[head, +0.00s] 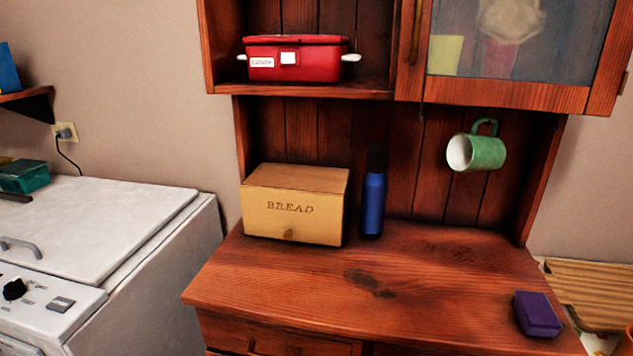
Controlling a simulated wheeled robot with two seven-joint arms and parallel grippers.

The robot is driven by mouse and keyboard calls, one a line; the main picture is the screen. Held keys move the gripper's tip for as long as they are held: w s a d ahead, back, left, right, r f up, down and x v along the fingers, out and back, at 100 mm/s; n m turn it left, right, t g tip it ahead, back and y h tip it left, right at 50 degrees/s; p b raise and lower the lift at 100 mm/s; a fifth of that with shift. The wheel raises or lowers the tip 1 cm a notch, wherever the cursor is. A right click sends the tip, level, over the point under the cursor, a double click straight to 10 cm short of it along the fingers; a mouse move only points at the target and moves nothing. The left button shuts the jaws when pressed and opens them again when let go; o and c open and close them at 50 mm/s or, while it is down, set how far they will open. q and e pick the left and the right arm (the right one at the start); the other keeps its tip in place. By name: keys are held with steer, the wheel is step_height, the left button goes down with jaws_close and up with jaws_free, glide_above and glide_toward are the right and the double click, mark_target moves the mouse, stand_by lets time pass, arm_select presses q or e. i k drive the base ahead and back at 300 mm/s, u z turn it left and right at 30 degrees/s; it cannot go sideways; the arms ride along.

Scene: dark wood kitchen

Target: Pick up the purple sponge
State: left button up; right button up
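The purple sponge (537,313) is a small dark purple block. It lies flat on the wooden counter top of the hutch, near its front right corner. Nothing covers it. Neither of my grippers shows in the head view.
A tan bread box (293,208) and a blue bottle (374,198) stand at the counter's back left. A green mug (478,149) hangs above the back right. A red lunch box (294,61) sits on the shelf. The counter's middle is clear. A white appliance (95,225) stands left.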

mark_target(537, 318)
steer(key=z, duration=1.3)
